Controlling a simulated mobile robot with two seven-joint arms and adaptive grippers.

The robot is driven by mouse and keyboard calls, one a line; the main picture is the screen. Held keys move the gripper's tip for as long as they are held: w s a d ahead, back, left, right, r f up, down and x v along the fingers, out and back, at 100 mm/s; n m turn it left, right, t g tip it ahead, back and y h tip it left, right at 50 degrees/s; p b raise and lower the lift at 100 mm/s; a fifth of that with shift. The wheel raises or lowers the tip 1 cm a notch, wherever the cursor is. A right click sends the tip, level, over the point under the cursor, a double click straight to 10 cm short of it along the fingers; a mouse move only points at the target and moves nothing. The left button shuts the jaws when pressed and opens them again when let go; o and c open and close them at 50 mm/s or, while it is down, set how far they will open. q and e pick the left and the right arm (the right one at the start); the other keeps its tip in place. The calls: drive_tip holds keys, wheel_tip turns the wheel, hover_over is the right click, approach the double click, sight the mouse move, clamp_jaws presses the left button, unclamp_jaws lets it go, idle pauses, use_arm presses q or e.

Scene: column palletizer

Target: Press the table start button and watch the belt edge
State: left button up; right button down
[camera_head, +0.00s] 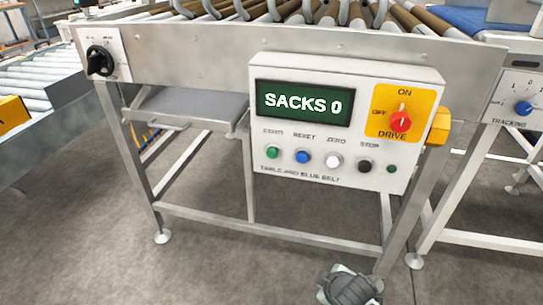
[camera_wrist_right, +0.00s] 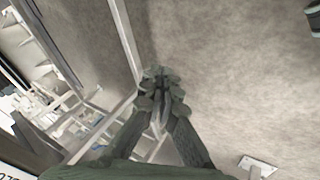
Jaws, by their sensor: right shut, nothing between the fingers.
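The control box (camera_head: 300,176) hangs on the front of the roller table (camera_head: 190,45). Its display (camera_head: 304,101) reads "SACKS 0". The green start button (camera_head: 272,152) is at the left of the button row, beside the blue reset (camera_head: 302,156), white zero (camera_head: 333,161) and black stop (camera_head: 365,165) buttons. The red drive knob (camera_head: 401,121) sits on a yellow plate. My right gripper (camera_head: 348,285) is low at the bottom of the head view, below the box and apart from it. In the right wrist view the gripper (camera_wrist_right: 160,110) is shut and empty. My left gripper is not in view.
A black rotary switch (camera_head: 100,60) is on the table's left end. A blue tracking knob (camera_head: 523,108) is on a panel at right. Part of a blue belt (camera_head: 480,20) shows at top right. Metal legs and a low crossbar (camera_head: 270,235) stand behind my right gripper.

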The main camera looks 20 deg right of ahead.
sight(272, 153)
drive_tip(key=w+a+r+n+t+y+b, duration=0.1)
drive_tip(key=w+a+r+n+t, duration=0.2)
drive_tip(key=w+r+n, duration=0.3)
drive_tip(key=w+a+r+n+t, duration=0.2)
drive_tip(key=w+r+n+t, duration=0.1)
drive_tip(key=w+r+n, duration=0.4)
use_arm(q)
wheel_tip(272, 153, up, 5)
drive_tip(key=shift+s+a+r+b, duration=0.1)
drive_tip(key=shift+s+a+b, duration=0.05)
drive_tip(key=shift+b, duration=0.2)
use_arm(e)
drive_tip(key=a+r+n+t+y, duration=0.2)
drive_tip(key=a+r+n, duration=0.1)
drive_tip(key=r+n, duration=0.2)
drive_tip(key=s+a+r+n+t+y, duration=0.1)
drive_tip(key=a+r+n+y, duration=0.1)
drive_tip(key=a+r+n, duration=0.2)
wheel_tip(272, 153, up, 3)
drive_tip(key=shift+s+a+f+n+t, duration=0.15)
drive_tip(key=shift+a+n+t, duration=0.2)
drive_tip(key=shift+n, duration=0.45)
drive_tip(key=shift+d, duration=0.15)
